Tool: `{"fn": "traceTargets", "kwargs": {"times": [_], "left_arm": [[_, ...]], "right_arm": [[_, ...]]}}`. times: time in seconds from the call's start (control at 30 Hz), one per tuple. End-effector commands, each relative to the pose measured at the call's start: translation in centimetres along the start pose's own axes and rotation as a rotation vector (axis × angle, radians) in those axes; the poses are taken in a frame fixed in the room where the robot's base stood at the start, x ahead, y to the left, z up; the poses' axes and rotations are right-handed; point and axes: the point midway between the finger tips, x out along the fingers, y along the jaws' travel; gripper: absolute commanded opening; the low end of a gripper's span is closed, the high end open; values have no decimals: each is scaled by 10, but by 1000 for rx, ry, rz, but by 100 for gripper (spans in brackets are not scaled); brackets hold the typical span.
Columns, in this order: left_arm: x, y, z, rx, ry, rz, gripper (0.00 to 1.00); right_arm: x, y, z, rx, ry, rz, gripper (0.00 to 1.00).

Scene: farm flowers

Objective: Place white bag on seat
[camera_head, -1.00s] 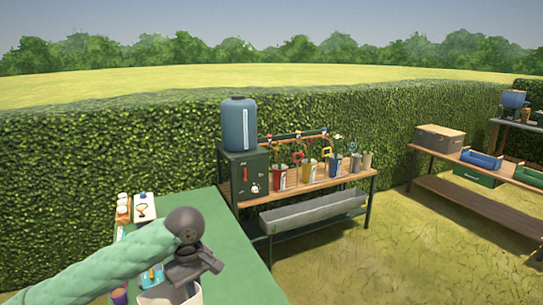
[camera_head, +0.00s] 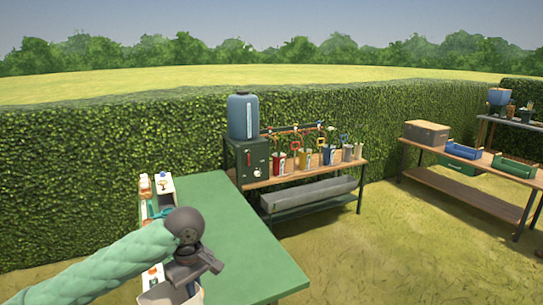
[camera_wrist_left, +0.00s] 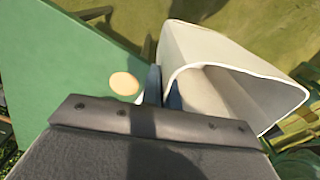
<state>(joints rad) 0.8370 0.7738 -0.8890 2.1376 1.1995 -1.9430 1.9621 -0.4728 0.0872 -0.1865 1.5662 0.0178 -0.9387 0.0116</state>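A white bag (camera_head: 163,295) hangs under my left gripper (camera_head: 191,285) at the bottom of the head view, partly cut off by the frame edge. In the left wrist view the bag (camera_wrist_left: 215,52) is large, with its open mouth facing the lower right. The dark fingers of my left gripper (camera_wrist_left: 163,88) are shut on the bag's side wall. The bag is tilted in that view. My right gripper is not in view. I cannot make out a seat in these frames.
A green table (camera_head: 235,240) lies beside and beyond the bag, mostly bare, with small items along its left edge. Behind it stands a wooden bench (camera_head: 300,172) with a blue water tank (camera_head: 243,117) and potted tools. Another bench (camera_head: 480,168) is at right, with open grass between.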

Motion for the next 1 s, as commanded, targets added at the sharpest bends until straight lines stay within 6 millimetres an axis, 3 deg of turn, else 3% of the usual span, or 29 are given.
{"fn": "traceTargets", "kwargs": {"times": [0.23, 0.57, 1.0], "left_arm": [[14, 0, -1, 90, 0, 0, 0], [42, -2, -3, 282, 1, 0, 0], [109, -9, -6, 743, 13, 0, 0]], "right_arm": [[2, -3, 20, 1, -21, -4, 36], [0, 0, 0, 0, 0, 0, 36], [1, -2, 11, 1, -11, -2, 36]]}}
